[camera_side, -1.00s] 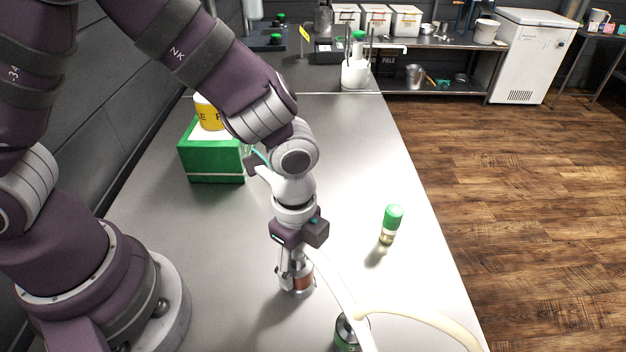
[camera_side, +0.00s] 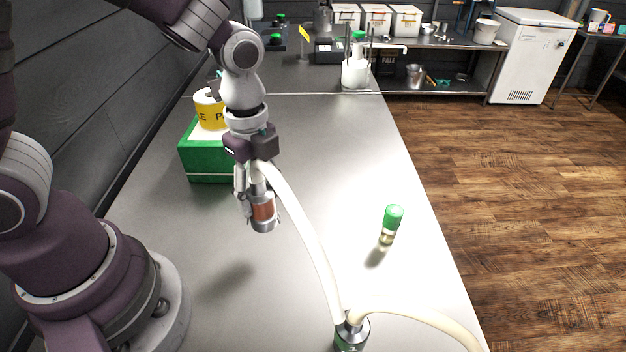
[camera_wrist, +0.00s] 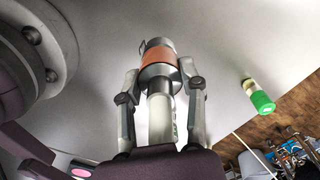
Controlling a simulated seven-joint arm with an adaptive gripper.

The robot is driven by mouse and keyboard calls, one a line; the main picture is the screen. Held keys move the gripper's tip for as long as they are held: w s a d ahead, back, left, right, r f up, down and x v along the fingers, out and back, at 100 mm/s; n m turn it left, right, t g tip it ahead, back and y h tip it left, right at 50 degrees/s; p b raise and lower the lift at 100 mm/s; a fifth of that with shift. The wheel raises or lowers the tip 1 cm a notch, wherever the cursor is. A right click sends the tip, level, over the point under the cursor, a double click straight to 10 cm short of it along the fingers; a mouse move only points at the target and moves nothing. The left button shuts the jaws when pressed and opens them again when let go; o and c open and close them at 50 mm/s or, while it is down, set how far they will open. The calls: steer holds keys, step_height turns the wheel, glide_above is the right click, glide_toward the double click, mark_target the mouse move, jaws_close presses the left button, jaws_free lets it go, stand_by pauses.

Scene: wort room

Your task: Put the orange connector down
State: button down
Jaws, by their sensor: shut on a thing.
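The orange connector (camera_side: 263,208) is a metal cylinder with an orange band, attached to a cream hose. My gripper (camera_side: 258,205) is shut on it and holds it in the air above the steel table (camera_side: 320,130), with a shadow on the table below. In the wrist view the connector (camera_wrist: 160,66) sits between the two fingers of my gripper (camera_wrist: 160,85), its banded end pointing away from the palm.
The cream hose (camera_side: 305,225) runs from the connector to a green-banded metal fitting (camera_side: 351,334) at the front. A green-capped vial (camera_side: 391,224) stands on the right. A green box (camera_side: 215,165) with a yellow tape roll (camera_side: 210,112) is behind my gripper. The table's centre is clear.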

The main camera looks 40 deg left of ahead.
steer(key=w, duration=0.5)
steer(key=w+f, duration=0.1)
steer(key=w, duration=0.4)
steer(key=w+f, duration=0.1)
steer(key=w, duration=0.4)
steer(key=shift+w+a+f, duration=0.15)
steer(key=shift+w+f, duration=0.2)
steer(key=shift+f, duration=1.6)
steer(key=shift+f, duration=0.15)
steer(key=c, duration=0.6)
jaws_free()
steer(key=shift+c, duration=0.2)
